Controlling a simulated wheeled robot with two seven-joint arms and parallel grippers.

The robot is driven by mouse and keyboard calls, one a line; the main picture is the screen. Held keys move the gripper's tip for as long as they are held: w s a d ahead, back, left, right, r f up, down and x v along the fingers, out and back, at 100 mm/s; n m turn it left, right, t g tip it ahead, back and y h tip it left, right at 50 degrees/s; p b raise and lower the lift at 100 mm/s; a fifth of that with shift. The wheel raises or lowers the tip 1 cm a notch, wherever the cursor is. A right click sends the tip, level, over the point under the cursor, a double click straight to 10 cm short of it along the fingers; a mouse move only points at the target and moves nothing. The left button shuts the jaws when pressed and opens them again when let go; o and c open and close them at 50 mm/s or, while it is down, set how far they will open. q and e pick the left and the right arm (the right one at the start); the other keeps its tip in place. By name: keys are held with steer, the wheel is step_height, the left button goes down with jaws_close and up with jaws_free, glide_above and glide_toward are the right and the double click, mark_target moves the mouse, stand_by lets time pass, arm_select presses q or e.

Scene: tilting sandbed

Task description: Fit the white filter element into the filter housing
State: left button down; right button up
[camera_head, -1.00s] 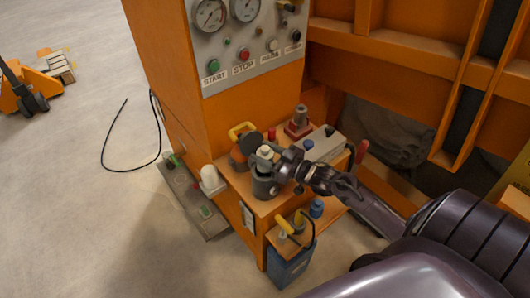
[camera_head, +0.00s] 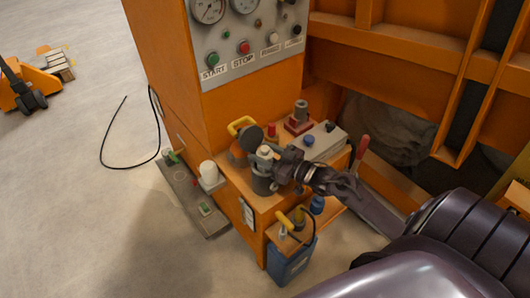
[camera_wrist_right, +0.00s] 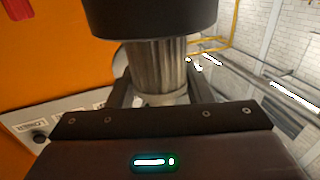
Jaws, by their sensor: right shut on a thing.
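The filter element (camera_wrist_right: 160,70) is a pale grey-white pleated cylinder in the right wrist view, which looks upside down. My right gripper (camera_wrist_right: 160,98) is shut on it, with a finger on each side. The filter housing (camera_wrist_right: 150,18) is the dark cylinder that meets the pleats at the top of that view. How deep the element sits in it is hidden. In the head view, my right gripper (camera_head: 277,158) is at the housing (camera_head: 262,183) on the orange bench, and the pale top of the element (camera_head: 265,151) shows above it. My left gripper is out of view.
A white cylinder (camera_head: 208,171) stands left of the bench. A round dark lid (camera_head: 250,138), a red-based fitting (camera_head: 300,117) and a grey box (camera_head: 322,141) crowd the bench behind the gripper. A blue canister (camera_head: 291,260) stands in front. The floor at left is mostly clear.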

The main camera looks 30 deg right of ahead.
steer(key=shift+f+b, duration=1.5)
steer(key=shift+f, duration=0.65)
